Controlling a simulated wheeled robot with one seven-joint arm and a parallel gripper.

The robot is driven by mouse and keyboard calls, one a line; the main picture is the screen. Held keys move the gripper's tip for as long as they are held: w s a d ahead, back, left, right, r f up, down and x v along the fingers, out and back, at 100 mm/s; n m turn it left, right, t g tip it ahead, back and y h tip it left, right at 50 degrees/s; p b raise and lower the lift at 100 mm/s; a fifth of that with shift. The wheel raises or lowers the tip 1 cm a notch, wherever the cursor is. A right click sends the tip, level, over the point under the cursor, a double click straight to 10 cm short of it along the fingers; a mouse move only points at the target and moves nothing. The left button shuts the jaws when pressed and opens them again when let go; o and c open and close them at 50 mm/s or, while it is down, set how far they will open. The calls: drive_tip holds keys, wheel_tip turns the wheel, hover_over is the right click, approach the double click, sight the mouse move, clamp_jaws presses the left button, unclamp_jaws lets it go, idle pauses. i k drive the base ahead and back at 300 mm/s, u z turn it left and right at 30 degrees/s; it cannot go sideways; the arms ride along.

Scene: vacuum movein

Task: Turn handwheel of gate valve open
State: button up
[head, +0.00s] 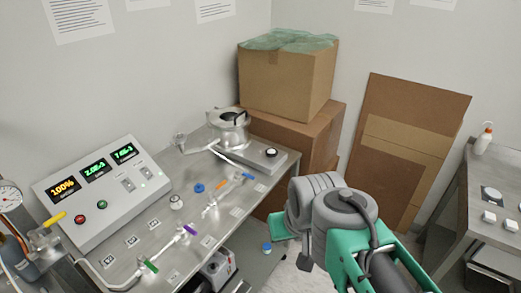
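A flat metal body with a small round black-and-white knob (271,152) lies at the back right of the bench, beside a round metal chamber (230,128). It may be the gate valve with its handwheel, but I cannot tell for sure. A blue round knob (199,188) and a pale round knob (176,202) sit nearer, mid-bench. My arm, grey and green, fills the lower right, to the right of the bench and apart from the knobs. My gripper's fingers are not visible.
A control box (103,190) with three displays stands at the left of the metal bench (150,228). Thin pipes with coloured handles run along the bench. Stacked cardboard boxes (284,85) stand behind it. Another table (462,185) with a white bottle (484,138) is at right.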

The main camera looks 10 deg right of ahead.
sight(271, 152)
drive_tip(key=z, duration=1.3)
drive_tip(key=i, duration=2.8)
drive_tip(key=u, duration=3.35)
